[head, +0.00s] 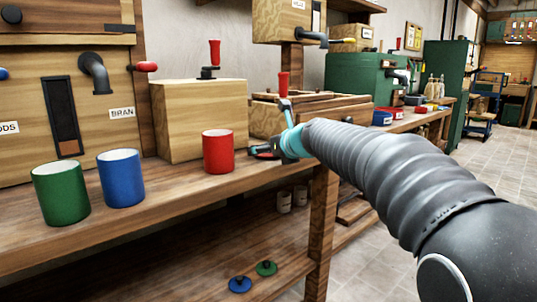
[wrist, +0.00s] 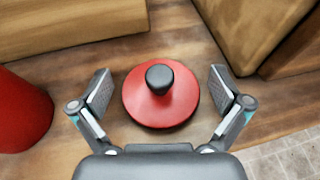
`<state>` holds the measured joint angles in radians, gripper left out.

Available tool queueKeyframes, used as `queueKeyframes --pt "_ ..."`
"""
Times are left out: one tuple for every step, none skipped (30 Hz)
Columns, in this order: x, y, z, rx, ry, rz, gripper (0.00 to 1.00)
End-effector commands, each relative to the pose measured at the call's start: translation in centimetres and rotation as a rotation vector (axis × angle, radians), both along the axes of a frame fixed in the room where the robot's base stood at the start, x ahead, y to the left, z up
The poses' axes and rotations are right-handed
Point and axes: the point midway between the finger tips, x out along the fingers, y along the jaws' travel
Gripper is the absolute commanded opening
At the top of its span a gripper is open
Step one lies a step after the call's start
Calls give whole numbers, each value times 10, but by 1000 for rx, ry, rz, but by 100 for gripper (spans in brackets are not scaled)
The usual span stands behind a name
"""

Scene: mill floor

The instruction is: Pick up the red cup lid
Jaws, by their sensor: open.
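The red cup lid (wrist: 165,110) is a round red disc with a black knob, lying flat on the wooden bench in the wrist view. My gripper (wrist: 160,86) is open, with one finger on each side of the lid and gaps between fingers and rim. In the head view my gripper (head: 278,149) is low at the bench edge, largely hiding the lid. The red cup (head: 218,152) stands upright, open at the top, left of my gripper. It also shows at the left of the wrist view (wrist: 22,115).
A blue cup (head: 121,178) and a green cup (head: 61,194) stand further left on the bench (head: 170,190). A wooden box (head: 200,120) stands behind the red cup. A blue lid (head: 240,284) and a green lid (head: 266,268) lie on the lower shelf.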

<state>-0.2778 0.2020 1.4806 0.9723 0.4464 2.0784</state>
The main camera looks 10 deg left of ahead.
Motion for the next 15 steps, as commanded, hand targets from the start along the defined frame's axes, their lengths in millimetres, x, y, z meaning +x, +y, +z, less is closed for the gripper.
queueKeyframes --pt "0 0 0 0 0 0 100" --pt "0 0 0 0 0 0 100" --pt "0 0 0 0 0 0 100" --pt "0 0 0 0 0 0 92" --pt "0 0 0 0 0 0 85" --pt "0 0 0 0 0 0 75" --pt "0 0 0 0 0 0 68" --pt "0 0 0 0 0 0 60" --pt "0 0 0 -1 1 0 50" --pt "0 0 0 -1 1 0 45" --pt "0 0 0 -1 1 0 45" --pt "0 0 0 -1 1 0 45" --pt "0 0 0 -1 1 0 45" --pt "0 0 0 -1 1 0 45" --pt "0 0 0 -1 1 0 45"
